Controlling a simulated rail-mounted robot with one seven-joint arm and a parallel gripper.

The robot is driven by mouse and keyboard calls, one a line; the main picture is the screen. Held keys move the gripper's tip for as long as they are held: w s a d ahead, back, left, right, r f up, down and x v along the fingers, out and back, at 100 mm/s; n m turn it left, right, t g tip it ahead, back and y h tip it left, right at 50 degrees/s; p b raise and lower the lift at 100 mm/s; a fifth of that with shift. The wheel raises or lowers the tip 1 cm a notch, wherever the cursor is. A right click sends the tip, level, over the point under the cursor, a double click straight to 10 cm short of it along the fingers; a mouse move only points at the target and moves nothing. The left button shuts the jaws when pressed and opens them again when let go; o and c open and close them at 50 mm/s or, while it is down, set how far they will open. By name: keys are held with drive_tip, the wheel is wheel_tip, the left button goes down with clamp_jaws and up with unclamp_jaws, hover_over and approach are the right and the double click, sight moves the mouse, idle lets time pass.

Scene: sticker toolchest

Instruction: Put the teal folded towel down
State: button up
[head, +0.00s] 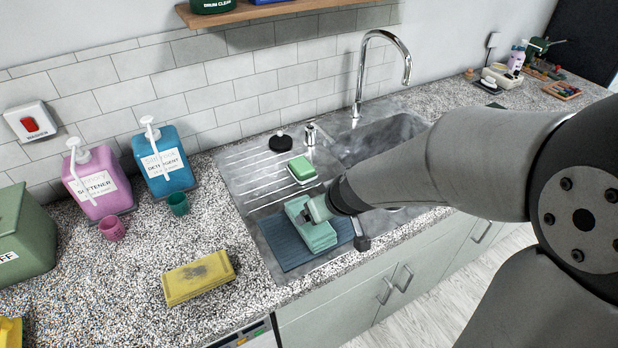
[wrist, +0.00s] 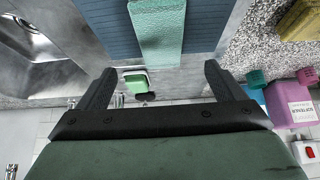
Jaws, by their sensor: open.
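The teal folded towel (head: 318,238) lies on a dark blue ribbed mat (head: 275,238) at the left side of the sink unit. My gripper (head: 318,208) is over the towel's far part and hides some of it. In the wrist view my gripper (wrist: 158,70) is open, with one finger on each side and a wide gap. The towel (wrist: 158,32) shows between and beyond the fingertips, clear of both fingers, lying on the mat (wrist: 105,25). I cannot tell the exact height of the fingers above it.
A green sponge (head: 302,169) sits on the drainboard behind the towel, near a black stopper (head: 280,142). The sink basin (head: 385,138) and faucet (head: 360,70) are to the right. A yellow folded cloth (head: 199,278), cups and pump bottles stand on the left counter.

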drive_tip(key=b+x, duration=0.4)
drive_tip(key=x, duration=0.2)
drive_tip(key=shift+s, duration=0.1)
drive_tip(key=b+x, duration=0.1)
drive_tip(key=x, duration=0.2)
drive_tip(key=shift+a+f, duration=0.15)
drive_tip(key=shift+a, duration=0.05)
drive_tip(key=shift+b+x, duration=0.35)
drive_tip(key=shift+x, duration=0.55)
drive_tip(key=shift+d, duration=0.1)
drive_tip(key=c, duration=1.2)
